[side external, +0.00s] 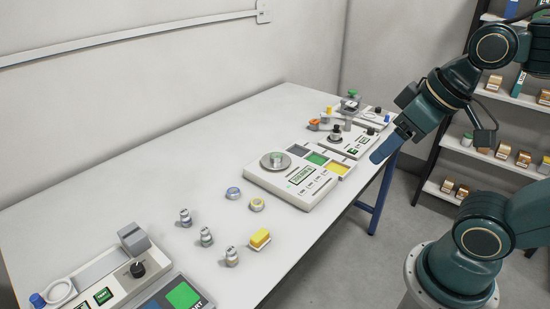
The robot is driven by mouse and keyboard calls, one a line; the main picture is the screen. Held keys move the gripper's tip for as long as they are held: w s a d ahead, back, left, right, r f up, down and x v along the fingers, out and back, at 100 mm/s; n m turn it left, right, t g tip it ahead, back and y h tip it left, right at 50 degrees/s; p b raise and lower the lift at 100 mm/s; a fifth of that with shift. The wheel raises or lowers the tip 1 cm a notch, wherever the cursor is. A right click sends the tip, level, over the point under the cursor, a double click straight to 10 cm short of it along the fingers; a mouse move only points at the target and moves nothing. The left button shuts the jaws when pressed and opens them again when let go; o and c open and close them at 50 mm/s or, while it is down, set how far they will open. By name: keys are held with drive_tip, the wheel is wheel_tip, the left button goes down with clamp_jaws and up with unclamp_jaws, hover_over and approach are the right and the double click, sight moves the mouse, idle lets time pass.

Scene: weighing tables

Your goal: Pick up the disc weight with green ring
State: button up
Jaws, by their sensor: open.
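A small disc weight with what looks like a green ring (277,159) sits on the round pan (265,163) of the middle scale. Two other disc weights lie on the table in front of the scale, one with a blue ring (233,193) and one with a yellow ring (257,204). My gripper (378,156) is open and empty near the table's right edge. It points down and left, to the right of the scale and apart from the weights. Its fingers overlap in this side view.
The white scale (304,196) has a display and buttons. Several metal weights (206,237) and a yellow block (260,238) stand nearer the front. Another device (112,278) fills the front left. The left table surface is clear.

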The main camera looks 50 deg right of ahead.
drive_tip(key=w+d+r+m+g, duration=0.15)
drive_tip(key=w+r+m, duration=0.3)
drive_tip(key=w, duration=0.55)
drive_tip(key=m+g, duration=0.4)
drive_tip(key=m, duration=1.2)
hover_over(276, 155)
wheel_tip(276, 155, down, 16)
drive_tip(key=shift+w+f, duration=0.1)
drive_tip(key=shift+f, duration=0.05)
drive_tip(key=shift+f, duration=0.1)
drive_tip(key=shift+f, duration=4.2)
